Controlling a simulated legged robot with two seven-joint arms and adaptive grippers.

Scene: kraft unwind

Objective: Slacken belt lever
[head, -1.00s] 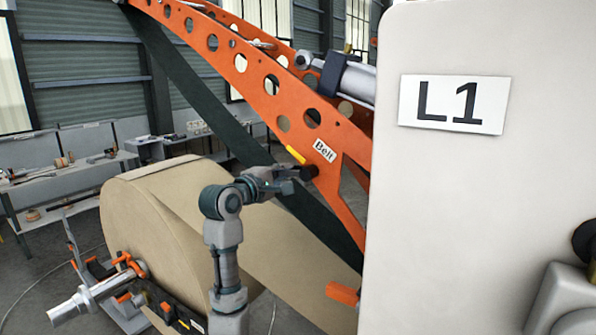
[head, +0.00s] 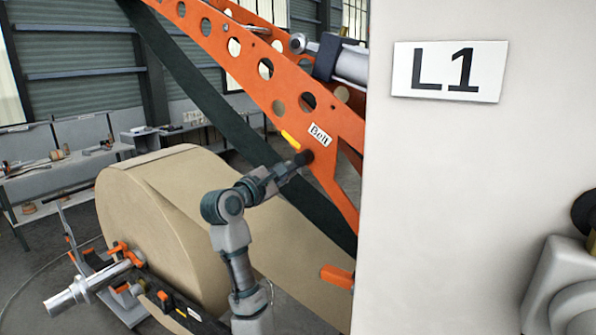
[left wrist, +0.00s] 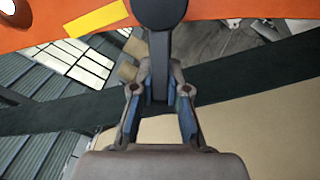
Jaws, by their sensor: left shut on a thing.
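In the head view the lever points down and left from the hub, away from the yellow mark. My right gripper is not in view.
A dark belt (head: 200,95) runs diagonally behind my left gripper. A big kraft roll (head: 160,220) stands below on a shaft (head: 75,295). A pale cabinet marked L1 (head: 450,190) fills the right side. Shelves (head: 60,165) stand at the far left.

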